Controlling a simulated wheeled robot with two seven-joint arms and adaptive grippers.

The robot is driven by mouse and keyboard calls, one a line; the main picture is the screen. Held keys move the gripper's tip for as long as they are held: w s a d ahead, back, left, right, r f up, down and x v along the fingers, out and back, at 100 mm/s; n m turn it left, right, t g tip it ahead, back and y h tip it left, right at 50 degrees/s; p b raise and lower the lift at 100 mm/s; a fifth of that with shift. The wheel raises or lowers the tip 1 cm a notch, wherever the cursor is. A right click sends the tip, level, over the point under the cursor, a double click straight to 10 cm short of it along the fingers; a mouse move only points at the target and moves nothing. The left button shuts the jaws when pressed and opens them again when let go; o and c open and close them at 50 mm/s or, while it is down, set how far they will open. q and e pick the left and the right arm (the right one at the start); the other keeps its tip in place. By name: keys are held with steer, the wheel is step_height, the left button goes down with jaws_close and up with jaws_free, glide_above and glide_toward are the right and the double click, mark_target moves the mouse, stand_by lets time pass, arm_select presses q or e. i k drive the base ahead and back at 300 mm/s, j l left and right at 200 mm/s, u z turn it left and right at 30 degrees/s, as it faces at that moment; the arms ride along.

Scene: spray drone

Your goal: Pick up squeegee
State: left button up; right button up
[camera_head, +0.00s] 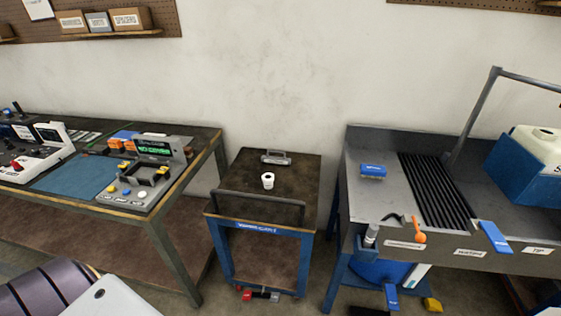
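I cannot tell for sure which thing is the squeegee. A flat blue piece (495,237) leans over the front edge of the grey sink bench at the right. An orange-headed tool (416,230) hangs on the same front edge, left of it. A small blue block (373,171) lies on the bench top, left of the black slatted grate. Another blue piece (392,297) is low down below the bench front. Neither of my grippers is in view.
A cart (313,176) with a front handle stands in the middle, carrying a white roll (268,181) and a grey handled item (276,157). A workbench (206,140) with devices is at the left. A blue bin (525,168) sits on the sink bench (385,200).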

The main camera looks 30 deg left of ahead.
mark_target(284, 160)
steer(key=i+j+z, duration=0.25)
steer(key=j+z, duration=0.55)
steer(key=i+j, duration=0.05)
